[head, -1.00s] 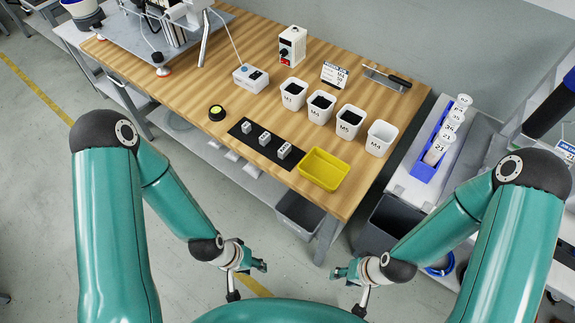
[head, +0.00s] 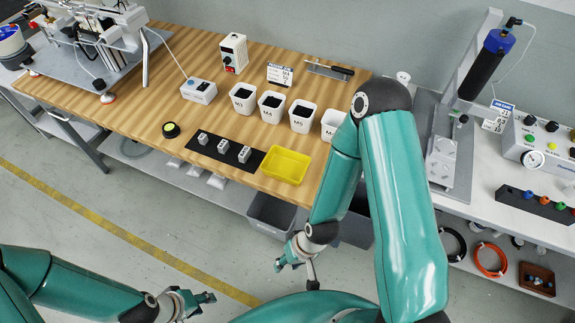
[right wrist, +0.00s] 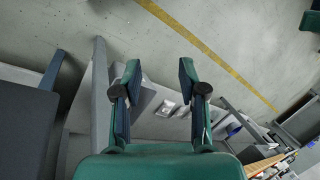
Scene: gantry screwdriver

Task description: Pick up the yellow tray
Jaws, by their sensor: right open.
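The yellow tray (head: 285,165) sits on the wooden bench near its front right corner in the head view. It is a shallow rectangle and looks empty. My right gripper (head: 283,262) is in front of the bench, below the tray in the picture and apart from it. In the right wrist view my right gripper (right wrist: 158,80) has its two fingers wide apart with nothing between them. My left gripper (head: 205,300) is low at the left, over the floor and away from the tray. Its jaw opening is too small to make out.
A black strip (head: 206,153) with small blocks lies left of the tray on the wooden bench (head: 140,110). Several white bins (head: 271,106) stand behind it. A grey bin (head: 270,218) is below the bench edge. My right upper arm covers the bench's right end. Floor in front is clear.

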